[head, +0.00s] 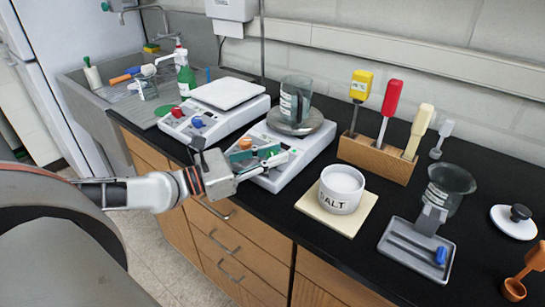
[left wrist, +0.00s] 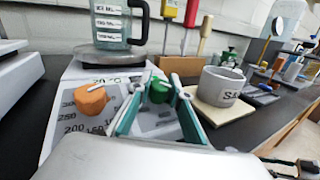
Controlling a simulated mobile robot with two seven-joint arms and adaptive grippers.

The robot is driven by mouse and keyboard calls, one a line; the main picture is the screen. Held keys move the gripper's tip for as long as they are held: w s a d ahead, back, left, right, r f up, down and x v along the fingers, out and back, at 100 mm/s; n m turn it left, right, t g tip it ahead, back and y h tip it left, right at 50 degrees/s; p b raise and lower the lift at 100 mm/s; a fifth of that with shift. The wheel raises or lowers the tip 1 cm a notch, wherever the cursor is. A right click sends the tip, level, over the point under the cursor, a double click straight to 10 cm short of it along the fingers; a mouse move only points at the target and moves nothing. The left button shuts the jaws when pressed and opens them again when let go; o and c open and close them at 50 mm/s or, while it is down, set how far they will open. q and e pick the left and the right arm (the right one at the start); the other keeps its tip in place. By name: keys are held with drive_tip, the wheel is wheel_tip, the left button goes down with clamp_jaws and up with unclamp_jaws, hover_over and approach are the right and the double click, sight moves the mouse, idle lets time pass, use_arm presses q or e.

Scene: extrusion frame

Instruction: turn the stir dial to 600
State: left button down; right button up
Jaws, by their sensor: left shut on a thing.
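The stirrer with a white body (head: 312,147) stands on the black bench, with a handled glass beaker (head: 296,98) on its round plate. It also shows in the left wrist view, where its front panel has an orange dial (left wrist: 91,99) and a green dial (left wrist: 160,91). Printed numbers such as 200, 250 and 300 ring the orange dial. My left gripper (head: 262,159) reaches the panel from the left, its fingers shut on the green dial. In the left wrist view the fingers (left wrist: 160,100) lie either side of it. The green dial's pointer and setting cannot be read. My right gripper is not in view.
A second white unit (head: 228,93) with red and blue dials stands to the left. A salt jar (head: 342,188) on a pale board (head: 318,212) is close on the right. Behind are a wooden block (head: 372,160) with coloured-handled tools and, farther right, a grey tray (head: 400,247).

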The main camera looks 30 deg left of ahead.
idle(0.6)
use_arm(q)
drive_tip(key=c, duration=1.8)
unclamp_jaws()
drive_tip(key=shift+w+d, duration=0.1)
drive_tip(key=shift+v, duration=3.75)
